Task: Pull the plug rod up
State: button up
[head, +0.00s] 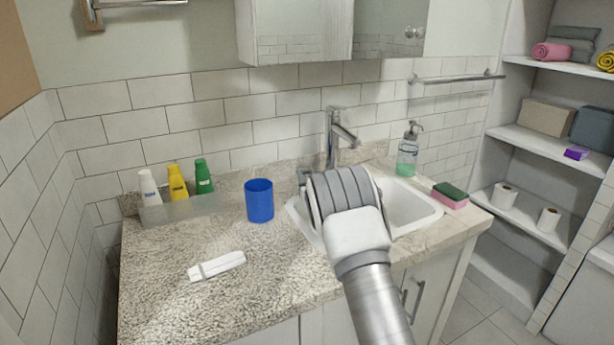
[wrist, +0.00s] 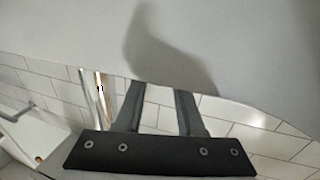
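The chrome faucet (head: 334,140) stands at the back of the white sink (head: 412,206) in the head view. I cannot make out the plug rod in either view; my arm covers the faucet's base and much of the basin. My gripper is hidden behind my wrist in the head view. In the wrist view my gripper (wrist: 160,94) has its two dark fingers apart, with only wall tiles showing between them. A shiny metal upright (wrist: 98,96) shows left of the fingers; I cannot tell what it belongs to.
A blue cup (head: 260,201) stands left of the sink. Several bottles stand in a clear tray (head: 184,208). A white object (head: 216,266) lies on the front counter. A soap dispenser (head: 407,155) and sponges (head: 450,195) are on the right. A cabinet (head: 298,30) hangs above.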

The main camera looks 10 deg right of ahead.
grip_shut()
dwell(1.1)
